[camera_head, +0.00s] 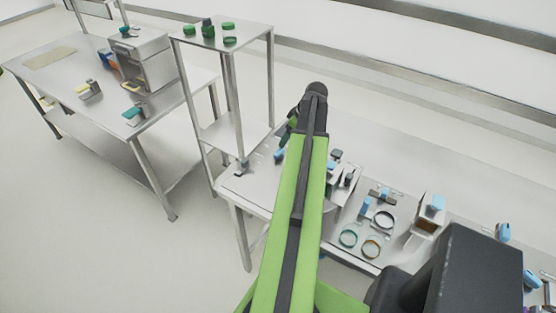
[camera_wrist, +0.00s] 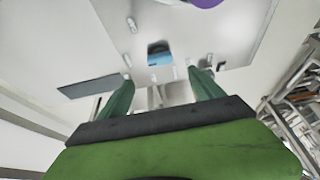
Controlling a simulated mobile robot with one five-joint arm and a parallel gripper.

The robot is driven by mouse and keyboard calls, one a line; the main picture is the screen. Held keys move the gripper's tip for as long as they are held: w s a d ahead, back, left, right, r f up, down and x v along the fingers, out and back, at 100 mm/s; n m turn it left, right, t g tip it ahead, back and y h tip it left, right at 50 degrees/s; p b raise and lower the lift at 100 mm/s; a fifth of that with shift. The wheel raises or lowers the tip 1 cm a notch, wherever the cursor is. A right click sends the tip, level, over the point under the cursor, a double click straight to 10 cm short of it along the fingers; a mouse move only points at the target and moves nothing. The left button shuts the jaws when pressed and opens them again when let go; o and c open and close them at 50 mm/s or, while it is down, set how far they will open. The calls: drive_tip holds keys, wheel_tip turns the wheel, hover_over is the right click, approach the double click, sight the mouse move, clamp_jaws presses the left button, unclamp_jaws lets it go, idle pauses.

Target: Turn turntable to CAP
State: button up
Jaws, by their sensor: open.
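My gripper (camera_wrist: 160,84) shows in the wrist view as two green fingers set wide apart, with nothing between them. In the head view it is mostly hidden behind my green arm. Ahead of the fingers in the wrist view is a pale grey surface with a small blue-and-dark block (camera_wrist: 160,54) on it. A purple rounded thing (camera_wrist: 205,2) is cut off at the top edge. I cannot tell which thing is the turntable, and no CAP label can be read.
In the head view, a steel bench (camera_head: 345,224) carries several rings and small blue parts. A tall stand (camera_head: 245,38) holds green round pieces. A left table (camera_head: 60,85) bears a grey box machine (camera_head: 145,62). Open floor lies at the lower left.

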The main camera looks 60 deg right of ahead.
sight(279, 151)
drive_tip(key=b+x, duration=0.9)
drive_tip(key=x, duration=0.2)
drive_tip(key=shift+f, duration=0.15)
drive_tip(key=shift+c, duration=0.5)
